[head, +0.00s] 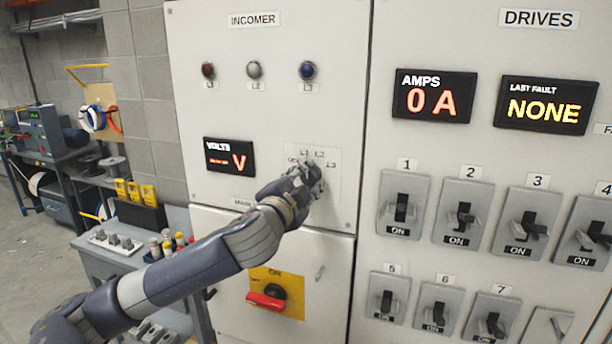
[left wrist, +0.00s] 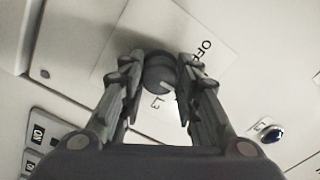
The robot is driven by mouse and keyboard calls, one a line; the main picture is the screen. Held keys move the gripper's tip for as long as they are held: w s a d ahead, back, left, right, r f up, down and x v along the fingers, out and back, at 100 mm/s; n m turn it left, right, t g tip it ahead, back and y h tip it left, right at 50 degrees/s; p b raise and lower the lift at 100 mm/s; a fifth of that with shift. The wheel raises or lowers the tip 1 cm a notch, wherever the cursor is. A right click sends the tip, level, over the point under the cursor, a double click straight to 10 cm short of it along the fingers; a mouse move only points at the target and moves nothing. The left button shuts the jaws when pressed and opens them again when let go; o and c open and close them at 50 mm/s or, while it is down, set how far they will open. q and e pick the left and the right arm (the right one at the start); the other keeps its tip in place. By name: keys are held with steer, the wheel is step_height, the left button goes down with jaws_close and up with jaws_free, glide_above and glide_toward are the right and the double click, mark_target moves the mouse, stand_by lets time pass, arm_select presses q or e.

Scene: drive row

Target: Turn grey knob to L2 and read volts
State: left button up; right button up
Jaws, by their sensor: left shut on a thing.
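The grey selector knob (left wrist: 158,72) sits on a pale plate (head: 331,190) marked OFF, L1, L2 and L3 on the INCOMER panel. My left gripper (head: 308,180) covers the knob in the head view. In the left wrist view my left gripper (left wrist: 157,85) is shut on the knob, one finger on each side. A pale mark on the knob faces the lower part of that view, near the L3 label; its exact setting is unclear. The volts display (head: 230,157) shows a large V with small red text that I cannot read. My right gripper is not in view.
Red (head: 208,70), white (head: 254,69) and blue (head: 307,70) lamps sit above. A red-handled switch (head: 267,298) on a yellow plate is below my left arm. Breaker switches (head: 402,207) fill the DRIVES panel to the right. A bench (head: 110,258) with tools stands left.

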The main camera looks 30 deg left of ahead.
arm_select(q)
steer(key=shift+f+m+p, duration=0.1)
steer(key=shift+m+p, duration=0.75)
steer(key=shift+m, duration=1.05)
steer(key=o, duration=1.1)
steer(key=shift+s, duration=0.1)
steer(key=v, duration=0.7)
steer(key=shift+s+d, duration=0.1)
steer(key=shift+s, duration=0.05)
